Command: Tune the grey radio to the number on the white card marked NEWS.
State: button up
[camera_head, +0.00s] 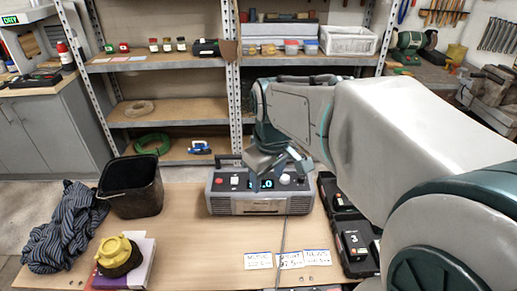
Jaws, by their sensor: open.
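The grey radio (222,206) stands upright towards the back of the wooden table. Its front has a pale button at left, a dark display with lit characters, and a white round knob (285,179) at right. My gripper (275,170) is open in front of the radio's upper front and hides part of the display, so the full number cannot be read. Whether a finger touches the knob cannot be told. Three white cards lie near the table's front: a left card (258,261), a middle card (290,260) and a right card (318,258). Their writing is too small to read surely.
A black bin (131,187), a striped cloth (65,228) and a yellow-topped object (119,255) on a book stand at left. A dark case (352,238) lies at right, partly behind my arm. The table between radio and cards is mostly clear, with a thin rod (281,245).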

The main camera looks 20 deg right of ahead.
jog(key=w+d+f+n+b, duration=0.2)
jog(key=w+d+n, duration=0.25)
jog(key=w, duration=0.45)
jog(key=n+g+b, duration=0.2)
jog(key=n+b, duration=0.1)
jog(key=n, duration=0.3)
send_near(285, 177)
notch_tip(285, 177, down, 9)
jog(key=shift+d+r, duration=0.15)
jog(key=shift+r, duration=0.05)
jog(key=c, duration=1)
jog(key=shift+m, duration=0.45)
